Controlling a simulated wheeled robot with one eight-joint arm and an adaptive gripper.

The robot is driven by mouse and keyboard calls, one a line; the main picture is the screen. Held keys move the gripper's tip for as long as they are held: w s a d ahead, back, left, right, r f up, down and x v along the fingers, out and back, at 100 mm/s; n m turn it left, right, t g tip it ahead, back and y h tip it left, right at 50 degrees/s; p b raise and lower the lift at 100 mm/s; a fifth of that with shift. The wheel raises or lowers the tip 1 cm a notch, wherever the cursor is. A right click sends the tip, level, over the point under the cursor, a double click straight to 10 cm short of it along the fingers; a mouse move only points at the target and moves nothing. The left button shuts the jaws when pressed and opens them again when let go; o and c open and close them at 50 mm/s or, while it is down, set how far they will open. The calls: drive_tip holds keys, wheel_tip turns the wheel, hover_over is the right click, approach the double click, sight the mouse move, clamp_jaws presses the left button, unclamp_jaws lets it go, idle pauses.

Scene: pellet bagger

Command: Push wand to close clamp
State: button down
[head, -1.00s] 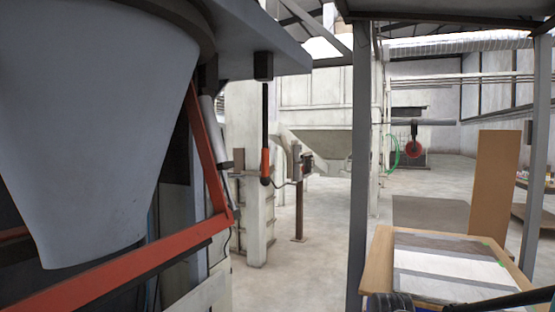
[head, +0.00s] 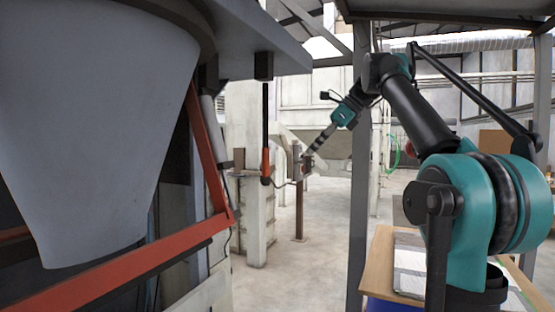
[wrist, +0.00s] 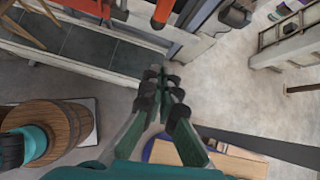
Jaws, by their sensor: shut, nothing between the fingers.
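The wand (head: 265,135) is a thin black rod with an orange lower end. It hangs straight down from the grey overhead plate in the head view. An orange rod end, seemingly the wand (wrist: 163,12), shows at the top of the wrist view. Orange-red clamp bars (head: 130,268) run beside and below the grey spout (head: 95,110). My gripper (head: 309,153) is to the right of the wand in the head view, with a visible gap between them. Its fingers (wrist: 160,82) are shut and empty in the wrist view, apart from the orange rod end.
A grey post (head: 361,200) stands close to my arm. A small control box on a stand (head: 297,165) appears just behind my gripper. A wooden table (head: 381,245) is at the lower right. A barrel (wrist: 62,130) shows at left in the wrist view.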

drive_tip(key=r, duration=0.1)
drive_tip(key=r+m, duration=0.1)
drive_tip(key=s+r, duration=0.1)
drive_tip(key=shift+a+r, duration=0.35)
drive_tip(key=shift+a, duration=0.05)
approach(269, 167)
wheel_tip(269, 167, down, 4)
drive_tip(key=a, duration=0.1)
drive_tip(key=w+a, duration=0.1)
drive_tip(key=shift+a+f, duration=0.1)
drive_tip(key=shift+a, duration=0.2)
drive_tip(key=shift+w+a, duration=0.15)
drive_tip(key=shift+a, duration=0.4)
